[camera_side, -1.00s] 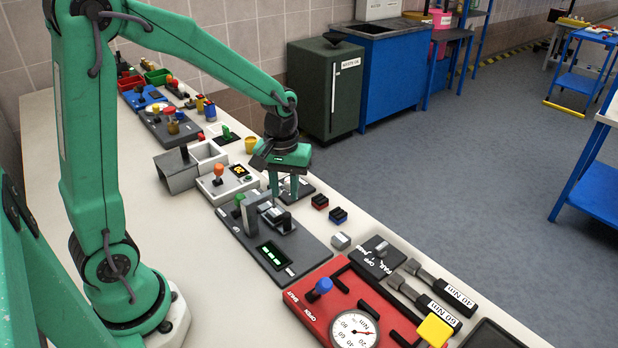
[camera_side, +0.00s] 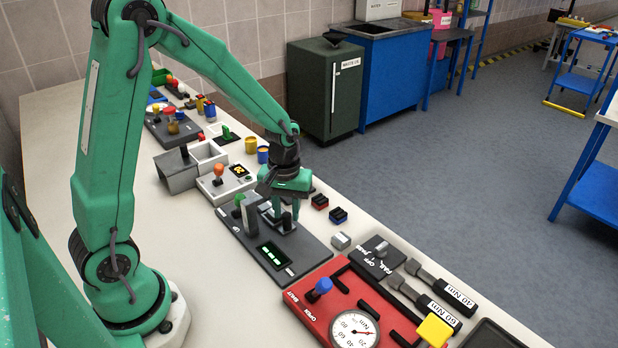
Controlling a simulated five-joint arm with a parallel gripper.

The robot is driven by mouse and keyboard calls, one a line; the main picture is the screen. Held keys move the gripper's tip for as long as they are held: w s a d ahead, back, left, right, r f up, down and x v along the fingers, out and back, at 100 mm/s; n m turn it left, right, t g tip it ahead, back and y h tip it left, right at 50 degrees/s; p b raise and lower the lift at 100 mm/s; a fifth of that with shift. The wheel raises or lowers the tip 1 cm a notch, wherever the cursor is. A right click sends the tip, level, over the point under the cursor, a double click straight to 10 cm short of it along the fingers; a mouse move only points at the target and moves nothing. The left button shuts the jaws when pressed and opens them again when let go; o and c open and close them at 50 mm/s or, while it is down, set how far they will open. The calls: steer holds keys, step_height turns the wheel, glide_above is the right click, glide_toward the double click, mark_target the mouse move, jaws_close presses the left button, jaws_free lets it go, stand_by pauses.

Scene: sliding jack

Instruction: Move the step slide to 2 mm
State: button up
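A dark grey plate with a small green-lit display (camera_side: 272,256) lies on the bench, and the display's digits are too small to read. A dark slide piece (camera_side: 286,224) sits beside the block, partly covered by my gripper. My gripper (camera_side: 286,213) points down at this slide piece, its two fingers apart on either side of it. I cannot tell whether the fingers touch it.
A red panel (camera_side: 318,322) with a blue knob and round gauge is at the front. A white box (camera_side: 222,187) with an orange knob is behind the plate. Small dark blocks (camera_side: 338,215) and a grey cube (camera_side: 340,240) lie to the right. Bare bench shows left of the plate.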

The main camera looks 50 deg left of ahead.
steer(key=shift+f, duration=1.05)
jaws_close()
steer(key=shift+d, duration=4.15)
jaws_free()
steer(key=shift+r, duration=0.1)
step_height(320, 180, up, 8)
